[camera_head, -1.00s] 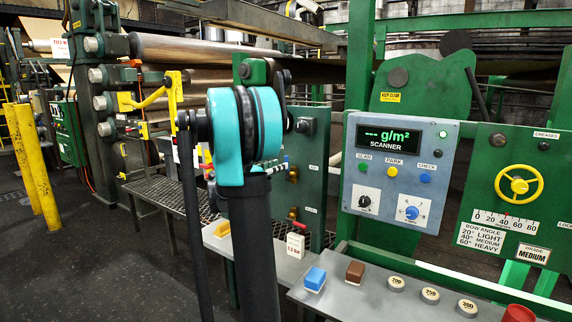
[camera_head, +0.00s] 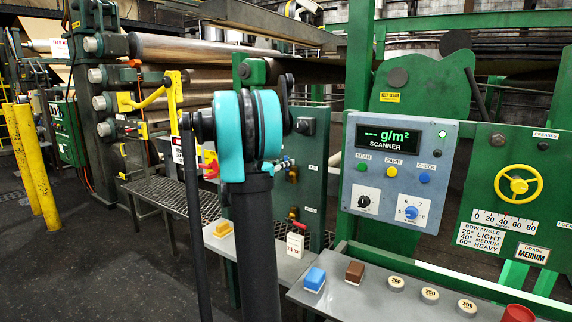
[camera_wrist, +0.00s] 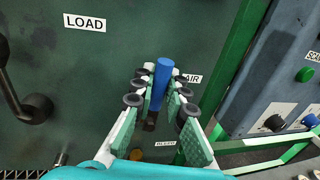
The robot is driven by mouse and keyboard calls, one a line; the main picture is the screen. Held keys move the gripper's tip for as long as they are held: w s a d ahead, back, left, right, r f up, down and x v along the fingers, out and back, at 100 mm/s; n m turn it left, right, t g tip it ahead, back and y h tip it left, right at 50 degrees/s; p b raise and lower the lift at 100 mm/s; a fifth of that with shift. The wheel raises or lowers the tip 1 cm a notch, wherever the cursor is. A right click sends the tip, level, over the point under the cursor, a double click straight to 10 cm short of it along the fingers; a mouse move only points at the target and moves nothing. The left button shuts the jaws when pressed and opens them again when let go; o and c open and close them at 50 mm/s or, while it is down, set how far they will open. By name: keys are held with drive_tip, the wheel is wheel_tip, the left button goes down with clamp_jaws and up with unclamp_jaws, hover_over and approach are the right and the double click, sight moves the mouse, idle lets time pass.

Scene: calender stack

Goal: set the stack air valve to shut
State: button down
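The air valve's blue lever (camera_wrist: 161,82) shows in the wrist view beside the AIR label (camera_wrist: 192,78) on the dark green panel. It stands near upright, tilted slightly, with a dark fitting at its lower end. My gripper (camera_wrist: 162,76) is open, with one finger on each side of the lever. The lever lies between the fingertips, and slim gaps seem to show on both sides; contact is unclear.
A black handle (camera_wrist: 36,108) is left of my gripper, below the LOAD label (camera_wrist: 84,22). A brass-coloured knob (camera_wrist: 136,154) is below, near another label. A green post (camera_wrist: 232,62) and the grey scanner box (camera_head: 400,172) stand right. A shelf (camera_head: 345,290) holds blocks and discs.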

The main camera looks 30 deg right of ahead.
drive_tip(key=shift+s, duration=0.1)
idle(0.5)
drive_tip(key=s+d+f+m+t+y, duration=0.2)
drive_tip(key=s+f+m, duration=0.4)
drive_tip(key=m, duration=0.9)
drive_tip(key=shift+d+f+m+t+y, duration=0.3)
drive_tip(key=shift+f+m+t+y, duration=0.1)
drive_tip(key=shift+f+y, duration=0.1)
drive_tip(key=shift+s, duration=0.1)
idle(0.4)
drive_tip(key=c, duration=1.5)
unclamp_jaws()
drive_tip(key=shift+a, duration=0.15)
